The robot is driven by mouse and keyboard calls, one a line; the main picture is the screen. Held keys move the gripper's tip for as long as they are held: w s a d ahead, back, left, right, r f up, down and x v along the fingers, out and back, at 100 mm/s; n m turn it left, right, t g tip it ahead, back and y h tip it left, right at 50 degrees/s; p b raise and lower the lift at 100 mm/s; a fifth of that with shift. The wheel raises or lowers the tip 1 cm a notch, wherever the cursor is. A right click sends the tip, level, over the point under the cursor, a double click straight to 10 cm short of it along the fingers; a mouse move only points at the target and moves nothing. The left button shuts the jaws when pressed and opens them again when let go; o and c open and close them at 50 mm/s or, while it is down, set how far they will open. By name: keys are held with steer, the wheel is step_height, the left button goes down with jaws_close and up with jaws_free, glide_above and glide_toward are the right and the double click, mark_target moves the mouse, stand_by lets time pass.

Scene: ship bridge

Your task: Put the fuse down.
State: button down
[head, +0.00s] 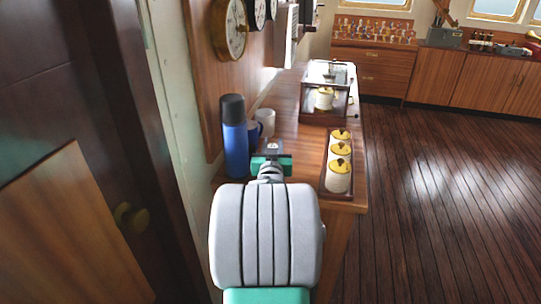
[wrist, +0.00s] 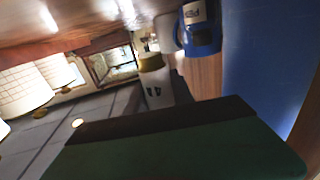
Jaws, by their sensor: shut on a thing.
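My gripper (head: 272,158) is shut on the fuse (wrist: 153,88), over the near part of the wooden counter (head: 290,135). In the wrist view the fuse is a pale cylinder with a brass-coloured end and dark marks. Its other end is hidden behind my green finger with its dark pad. In the head view the fuse is hard to make out among the jaws. I cannot tell whether it touches the counter.
A blue flask (head: 235,140), a blue mug (head: 255,131) and a white mug (head: 265,119) stand left of and behind my gripper. A glass case (head: 325,105) stands behind. Some bare counter lies between.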

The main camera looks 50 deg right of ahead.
steer(key=shift+w+d+f, duration=0.1)
steer(key=shift+w+f, duration=0.3)
steer(key=shift+f, duration=0.1)
steer(key=shift+w+d+f, duration=0.1)
steer(key=shift+w+f, duration=0.05)
steer(key=shift+f, duration=1.55)
steer(key=shift+f, duration=0.25)
steer(key=c, duration=1.1)
jaws_free()
steer(key=shift+r, duration=0.1)
